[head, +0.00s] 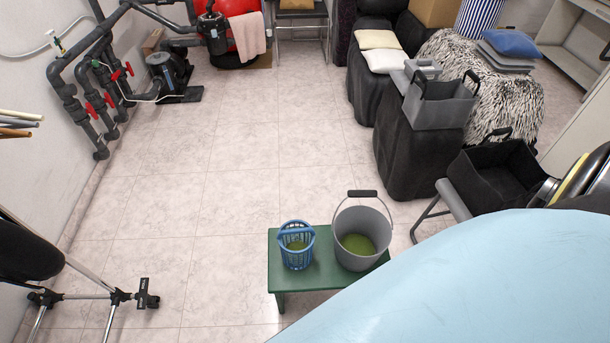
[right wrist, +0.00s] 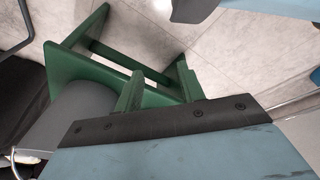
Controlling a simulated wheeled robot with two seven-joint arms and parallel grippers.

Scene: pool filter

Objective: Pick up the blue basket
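The blue basket (head: 297,258) stands upright on the left part of a green stool (head: 330,277) in the head view. It has slatted sides, a handle across its top and green matter inside. I do not make it out in the right wrist view. My left gripper is not in view. A light blue part with a dark screwed edge, likely mine, fills the lower right wrist view. The green stool (right wrist: 78,68) shows beyond that part, seen at a tilt.
A grey bucket (head: 344,257) with green matter stands just right of the basket. A large light blue surface, likely mine, covers the lower right. A grey and black bin (head: 440,112) and a black crate (head: 497,185) stand behind. Tiled floor (head: 220,190) left of the stool is clear.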

